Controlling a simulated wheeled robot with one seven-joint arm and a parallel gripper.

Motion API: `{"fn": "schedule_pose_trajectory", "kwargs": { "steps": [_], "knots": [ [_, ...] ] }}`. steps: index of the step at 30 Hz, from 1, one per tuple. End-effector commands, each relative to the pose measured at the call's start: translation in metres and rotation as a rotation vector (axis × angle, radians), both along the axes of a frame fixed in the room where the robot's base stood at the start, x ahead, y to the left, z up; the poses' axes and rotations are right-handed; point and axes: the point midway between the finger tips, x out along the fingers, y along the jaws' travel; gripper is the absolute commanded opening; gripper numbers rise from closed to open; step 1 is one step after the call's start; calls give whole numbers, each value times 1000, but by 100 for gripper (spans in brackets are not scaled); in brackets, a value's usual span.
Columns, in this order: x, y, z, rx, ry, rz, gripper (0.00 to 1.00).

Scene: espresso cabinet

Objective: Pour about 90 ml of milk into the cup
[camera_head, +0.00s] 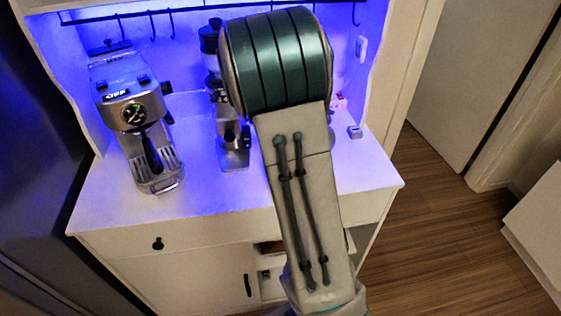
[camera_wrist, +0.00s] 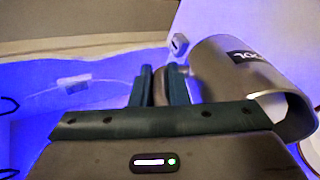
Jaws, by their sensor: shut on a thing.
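In the wrist view my gripper (camera_wrist: 162,82) is shut on the handle of a silver metal pitcher (camera_wrist: 235,62) with a dark label. The pitcher lies strongly tilted, its open mouth toward the lower right, and something white (camera_wrist: 272,108) shows at its mouth. I cannot tell whether milk is flowing out. No cup can be made out for certain in either view.
A silver espresso machine (camera_head: 133,115) stands at the left of the white counter (camera_head: 200,205), with a grinder (camera_head: 233,150) to its right. A small grey block (camera_head: 355,131) lies at the right. Hooks hang from a rail (camera_head: 150,13) at the back. The counter's front left is clear.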

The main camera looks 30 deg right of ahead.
Motion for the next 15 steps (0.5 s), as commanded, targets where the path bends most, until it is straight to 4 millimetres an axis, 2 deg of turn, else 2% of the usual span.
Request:
{"fn": "schedule_pose_trajectory", "kwargs": {
  "steps": [15],
  "knots": [
    [0, 3, 4, -36, -3, 1, 0]
  ]
}}
